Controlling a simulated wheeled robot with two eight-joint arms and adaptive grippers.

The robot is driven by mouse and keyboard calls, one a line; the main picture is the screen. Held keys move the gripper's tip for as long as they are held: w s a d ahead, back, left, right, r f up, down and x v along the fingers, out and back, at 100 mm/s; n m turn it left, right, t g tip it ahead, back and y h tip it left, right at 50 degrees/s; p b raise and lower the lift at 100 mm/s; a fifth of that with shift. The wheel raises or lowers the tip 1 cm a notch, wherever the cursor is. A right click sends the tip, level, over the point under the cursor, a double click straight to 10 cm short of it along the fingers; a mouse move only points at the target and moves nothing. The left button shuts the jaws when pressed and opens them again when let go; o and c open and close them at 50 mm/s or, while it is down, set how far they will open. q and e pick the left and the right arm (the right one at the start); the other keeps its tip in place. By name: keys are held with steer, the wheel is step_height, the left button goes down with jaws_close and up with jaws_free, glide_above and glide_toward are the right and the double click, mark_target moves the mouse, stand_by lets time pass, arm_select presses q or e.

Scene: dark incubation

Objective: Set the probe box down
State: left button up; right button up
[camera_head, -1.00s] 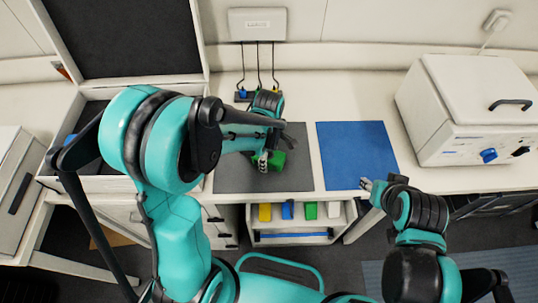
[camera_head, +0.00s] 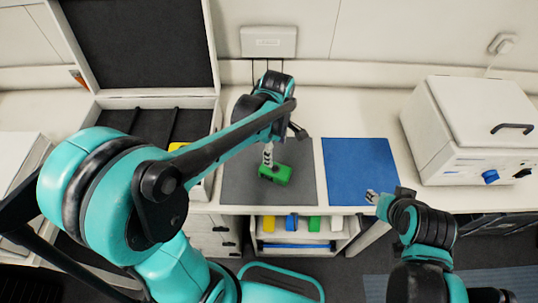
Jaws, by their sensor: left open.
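A small green box (camera_head: 278,175), which I take for the probe box, sits on the dark grey mat (camera_head: 240,188) on the bench. My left gripper (camera_head: 268,160) is open, just above and behind the box's left end, pointing down. I cannot tell whether its fingers still touch the box. My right gripper (camera_head: 372,196) is near the front edge of the blue mat, away from the box; its fingers are too small to read.
A blue mat (camera_head: 360,172) lies bare to the right of the grey one. A white lidded incubator (camera_head: 470,135) stands at the right. An open dark-lined case (camera_head: 150,98) is at the left, with a yellow piece (camera_head: 178,146). A shelf below holds several coloured boxes (camera_head: 314,224).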

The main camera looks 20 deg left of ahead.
arm_select(q)
steer(key=s+a+r+m+t, duration=0.2)
steer(key=s+m, duration=0.3)
steer(key=m, duration=0.3)
steer(key=s+a+r+m+t, duration=0.3)
steer(key=s+r+m+t, duration=0.1)
steer(key=m, duration=0.4)
steer(key=shift+s+t, duration=0.5)
steer(key=shift+s, duration=0.2)
steer(key=shift+f, duration=0.1)
step_height(320, 180, down, 8)
steer(key=b, duration=0.8)
steer(key=shift+f, duration=0.15)
